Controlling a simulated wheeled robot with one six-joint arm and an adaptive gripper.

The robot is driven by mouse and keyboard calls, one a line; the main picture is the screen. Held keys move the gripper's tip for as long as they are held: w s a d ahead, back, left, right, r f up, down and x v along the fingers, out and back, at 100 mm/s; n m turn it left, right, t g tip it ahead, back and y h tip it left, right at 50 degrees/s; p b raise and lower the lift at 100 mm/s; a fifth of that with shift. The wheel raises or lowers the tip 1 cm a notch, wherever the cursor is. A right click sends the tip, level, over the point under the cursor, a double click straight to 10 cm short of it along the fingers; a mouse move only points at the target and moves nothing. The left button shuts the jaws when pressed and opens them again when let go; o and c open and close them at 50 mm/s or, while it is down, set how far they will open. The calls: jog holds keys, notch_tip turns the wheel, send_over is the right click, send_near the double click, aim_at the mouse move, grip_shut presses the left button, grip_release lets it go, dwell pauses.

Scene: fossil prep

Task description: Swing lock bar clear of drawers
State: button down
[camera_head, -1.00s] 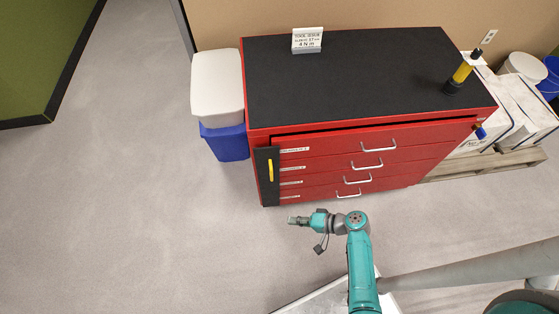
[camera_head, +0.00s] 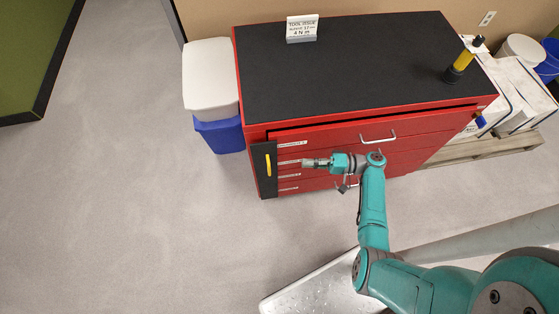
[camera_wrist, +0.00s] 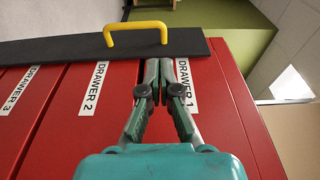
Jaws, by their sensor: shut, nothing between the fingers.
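The black lock bar (camera_head: 264,171) stands upright along the left edge of the red drawer cabinet's front (camera_head: 400,135), over the left ends of the drawers. Its yellow handle (camera_head: 268,165) sticks out from it. In the wrist view the bar (camera_wrist: 60,49) runs across the top, with the yellow handle (camera_wrist: 137,31) ahead and slightly left of the fingertips. My gripper (camera_head: 304,163) is in front of the drawers, right of the bar. In the wrist view my gripper (camera_wrist: 159,66) has its fingers together and empty, apart from the handle. The fingers partly cover the area beside the Drawer 1 label (camera_wrist: 186,87).
A white-lidded blue bin (camera_head: 212,95) stands left of the cabinet. On the black top are a sign (camera_head: 302,28) and a yellow-and-black tool (camera_head: 461,66). White boxes (camera_head: 515,90) on a pallet stand to the right. The floor at left is clear.

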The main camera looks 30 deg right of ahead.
jog(key=shift+a, duration=0.1)
jog(key=x, duration=0.9)
jog(key=shift+w+a, duration=0.2)
jog(key=shift+a, duration=0.15)
jog(key=shift+s+a+m+t+h, duration=0.2)
jog(key=shift+m+t+h, duration=0.2)
jog(key=shift+t, duration=0.1)
